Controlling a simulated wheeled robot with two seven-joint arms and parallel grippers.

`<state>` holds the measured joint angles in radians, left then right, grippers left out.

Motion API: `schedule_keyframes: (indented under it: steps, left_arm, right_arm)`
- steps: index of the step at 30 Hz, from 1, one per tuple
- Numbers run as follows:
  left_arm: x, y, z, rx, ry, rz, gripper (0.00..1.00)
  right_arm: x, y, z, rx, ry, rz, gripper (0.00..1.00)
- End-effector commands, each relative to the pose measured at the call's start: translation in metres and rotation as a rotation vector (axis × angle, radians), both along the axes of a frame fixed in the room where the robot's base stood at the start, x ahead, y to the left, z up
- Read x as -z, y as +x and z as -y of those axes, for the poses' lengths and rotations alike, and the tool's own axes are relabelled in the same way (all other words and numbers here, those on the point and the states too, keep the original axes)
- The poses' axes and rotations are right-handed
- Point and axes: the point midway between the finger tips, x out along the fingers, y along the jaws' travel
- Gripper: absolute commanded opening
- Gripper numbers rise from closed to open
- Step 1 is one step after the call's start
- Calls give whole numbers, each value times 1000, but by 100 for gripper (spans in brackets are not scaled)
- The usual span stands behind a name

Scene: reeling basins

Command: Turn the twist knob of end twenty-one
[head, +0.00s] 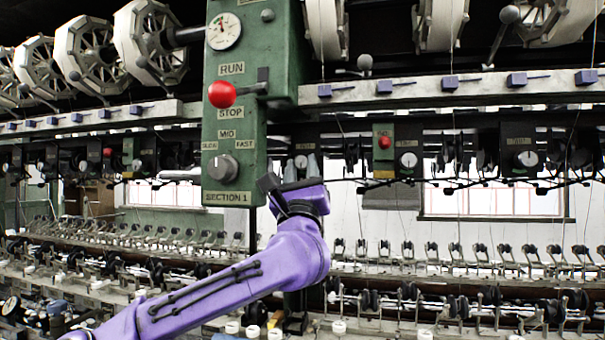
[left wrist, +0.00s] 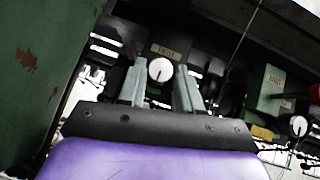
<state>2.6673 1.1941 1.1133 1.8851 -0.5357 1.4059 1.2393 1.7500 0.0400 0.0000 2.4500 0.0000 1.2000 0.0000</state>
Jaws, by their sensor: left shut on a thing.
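My left gripper (head: 300,167) is just right of the green section post, its two grey fingers pointing away from me at a small black box. In the left wrist view the fingers (left wrist: 160,80) stand either side of a round twist knob (left wrist: 160,69) with a white face and a dark pointer mark. A label that seems to read TWIST (left wrist: 167,52) sits above it. The gripper is shut on this knob. The knob also shows small between the fingers in the head view (head: 301,162). No end number is legible. My right gripper is not in view.
The green post (head: 232,120) with a red-ball lever (head: 222,95) and a speed knob (head: 222,168) stands close left of my gripper. Similar white knobs (head: 408,160) (head: 527,158) and a red button (head: 384,142) line the rail to the right. Thin threads hang there.

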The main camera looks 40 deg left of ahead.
Motion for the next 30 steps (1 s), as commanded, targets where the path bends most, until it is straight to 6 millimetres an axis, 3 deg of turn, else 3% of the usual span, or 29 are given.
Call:
schedule_keyframes:
  steps: [8, 9, 11, 20, 30]
  left_arm:
    - [1, 0, 0, 0, -1, -2, 3]
    - [1, 0, 0, 0, 0, -1, 44]
    - [1, 0, 0, 0, 0, -1, 59]
    - [2, -1, 1, 1, -1, 0, 59]
    - [55, -39, 34, 2, 0, 2, 59]
  right_arm:
    - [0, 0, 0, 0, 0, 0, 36]
    - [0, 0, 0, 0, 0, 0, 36]
    - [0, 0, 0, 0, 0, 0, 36]
    - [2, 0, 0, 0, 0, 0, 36]
    - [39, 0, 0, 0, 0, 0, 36]
